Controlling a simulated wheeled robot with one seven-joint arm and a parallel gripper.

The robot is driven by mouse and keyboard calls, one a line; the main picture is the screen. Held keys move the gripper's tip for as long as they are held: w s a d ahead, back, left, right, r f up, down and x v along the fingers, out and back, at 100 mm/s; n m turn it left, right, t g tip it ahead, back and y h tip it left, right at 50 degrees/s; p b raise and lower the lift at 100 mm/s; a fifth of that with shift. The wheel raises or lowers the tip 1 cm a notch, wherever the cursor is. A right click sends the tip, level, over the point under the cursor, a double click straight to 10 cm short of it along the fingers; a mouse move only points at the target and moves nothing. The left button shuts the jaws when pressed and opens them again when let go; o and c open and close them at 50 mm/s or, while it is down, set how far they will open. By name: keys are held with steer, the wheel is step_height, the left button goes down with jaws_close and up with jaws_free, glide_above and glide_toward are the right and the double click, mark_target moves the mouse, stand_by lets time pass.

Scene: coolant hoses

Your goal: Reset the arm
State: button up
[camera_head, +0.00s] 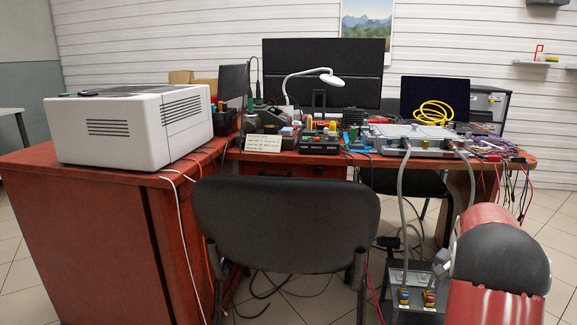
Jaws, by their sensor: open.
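The red and black arm link (500,260) at the lower right is mine; my gripper is not in view. Two grey hoses (401,190) run from the flat grey unit (408,133) on the desk down towards a dark box (405,272) low at the bottom right. The box has two coloured connectors, one (403,297) with blue and yellow and one (429,297) with red and yellow. One hose passes behind my arm, so its lower end is partly hidden.
A dark chair (285,215) stands in front of the red desk (115,215). A white boxy device (130,125) sits on the desk's left. Monitors, a lamp (312,76), a yellow cable coil (433,111) and loose wires crowd the desktop. Tiled floor shows at the far right.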

steer(key=s+a+r+n+t+p, duration=0.1)
steer(key=s+a+r+n, duration=0.1)
steer(key=s+a+r, duration=0.45)
steer(key=s+a+r+n+t+p, duration=0.1)
steer(key=s+a+r+n, duration=0.25)
steer(key=a+r, duration=0.6)
steer(key=s+a+n+t, duration=0.1)
steer(key=s+a+n, duration=0.1)
steer(key=s+a, duration=0.3)
steer(key=s+a+n+t+p, duration=0.1)
steer(key=s+a, duration=0.5)
steer(key=s, duration=0.6)
steer(key=shift+s+a+n+t, duration=0.15)
steer(key=shift+a+n+t, duration=0.15)
steer(key=shift+n, duration=0.55)
